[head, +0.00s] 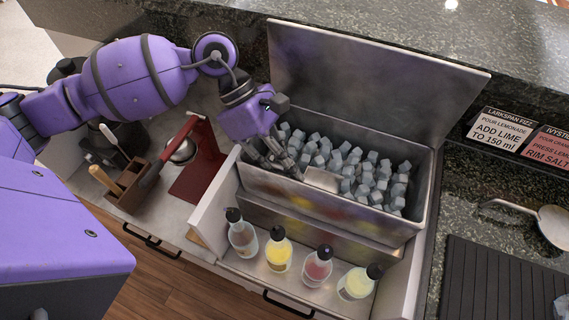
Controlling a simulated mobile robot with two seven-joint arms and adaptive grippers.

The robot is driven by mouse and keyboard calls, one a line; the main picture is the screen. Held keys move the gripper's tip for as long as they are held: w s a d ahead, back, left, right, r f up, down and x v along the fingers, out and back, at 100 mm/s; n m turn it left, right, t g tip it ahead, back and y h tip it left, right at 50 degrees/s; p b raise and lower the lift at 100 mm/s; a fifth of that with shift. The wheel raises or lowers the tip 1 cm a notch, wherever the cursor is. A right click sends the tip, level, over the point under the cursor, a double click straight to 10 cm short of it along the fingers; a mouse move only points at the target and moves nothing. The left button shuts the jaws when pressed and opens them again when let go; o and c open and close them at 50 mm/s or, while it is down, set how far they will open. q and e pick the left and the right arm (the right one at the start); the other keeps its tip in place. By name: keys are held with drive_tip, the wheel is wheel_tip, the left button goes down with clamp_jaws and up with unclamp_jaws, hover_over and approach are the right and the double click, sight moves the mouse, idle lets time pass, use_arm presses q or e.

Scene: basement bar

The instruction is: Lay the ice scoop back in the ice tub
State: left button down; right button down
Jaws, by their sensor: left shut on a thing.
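The ice tub (340,207) is a long metal bin filled with pale grey-blue ice cubes, with its lid (370,85) raised behind it. My left gripper (286,168) reaches down into the left part of the tub and is shut. A pale metal ice scoop (322,180) shows just right of the fingertips, at the level of the ice near the front wall. The gripper is shut on the scoop, whose handle is mostly hidden by the fingers. I cannot tell whether the scoop rests on the cubes. My right gripper is out of view.
Several bottles (318,266) stand in a rack in front of the tub. A red stand (200,165) and a wooden caddy (130,185) are on the left. A round metal tool (553,225) and black mat (500,285) lie right, near recipe cards (505,130).

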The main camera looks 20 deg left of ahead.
use_arm(q)
drive_tip(key=shift+a+f, duration=0.15)
drive_tip(key=shift+f, duration=0.05)
drive_tip(key=c, duration=1.7)
unclamp_jaws()
drive_tip(key=shift+f, duration=0.1)
drive_tip(key=shift+o, duration=0.2)
drive_tip(key=shift+s, duration=0.1)
drive_tip(key=v, duration=1.2)
drive_tip(key=shift+r, duration=0.3)
